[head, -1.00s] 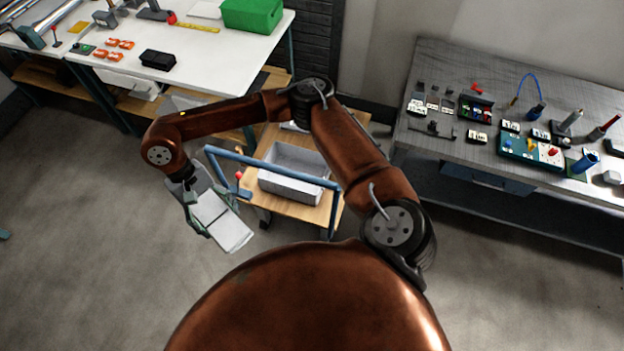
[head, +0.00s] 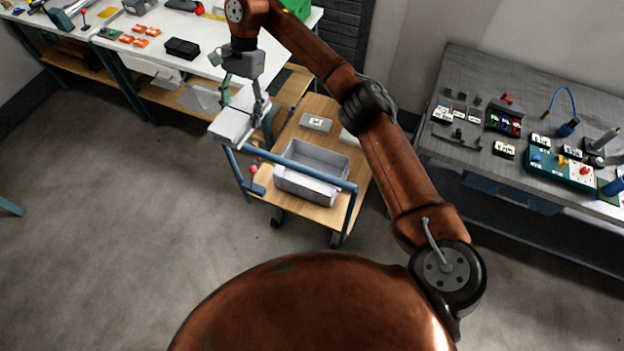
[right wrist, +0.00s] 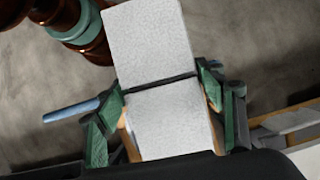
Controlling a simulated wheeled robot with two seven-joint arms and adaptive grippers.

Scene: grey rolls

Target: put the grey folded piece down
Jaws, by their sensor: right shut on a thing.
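The grey folded piece (head: 235,122) is a pale, flat block with a dark line across it. My right gripper (head: 243,103) is shut on it and holds it up near the front corner of the white table, by the cart's left side. In the right wrist view the piece (right wrist: 150,45) lies between the two green fingers (right wrist: 160,110), its far half sticking out beyond them. Floor shows behind it. Whether its underside touches anything I cannot tell. My left gripper is not in view.
A wooden cart (head: 318,218) with a blue handle (head: 300,171) carries a grey bin (head: 316,160) and a small grey box (head: 316,122). The white table (head: 282,48) holds a black tray (head: 182,47) and orange parts. A dark workbench (head: 470,75) with tools stands right. Open floor lies left.

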